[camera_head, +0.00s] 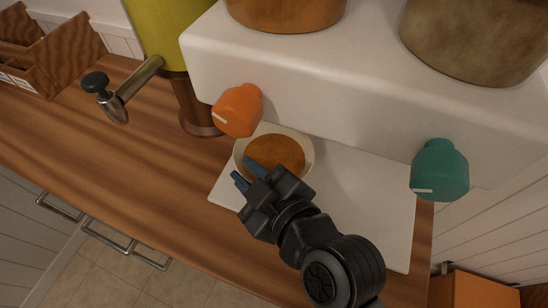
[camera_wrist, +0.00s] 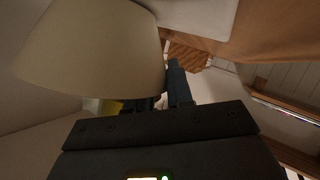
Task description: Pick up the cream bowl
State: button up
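The cream bowl (camera_head: 306,146) has a pale rim and a brown inside. It stands upright on the white base of the appliance, below the orange knob. My gripper (camera_head: 243,172) is at the near left side of the bowl. Its two fingertips show apart, one over the bowl's near rim and one outside it. In the wrist view the bowl (camera_wrist: 95,50) fills the upper left, close to the fingers (camera_wrist: 162,92). One finger is partly hidden there, and I cannot tell whether either touches the bowl.
The white appliance head (camera_head: 310,75) overhangs the bowl, with an orange knob (camera_head: 238,110) and a teal knob (camera_head: 439,171). A yellow-green container (camera_head: 168,30) with a tap (camera_head: 122,97) stands at left. The wooden counter (camera_head: 120,150) is clear at front left.

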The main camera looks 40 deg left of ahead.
grip_shut()
jog(key=shift+r, duration=0.1)
dwell(0.3)
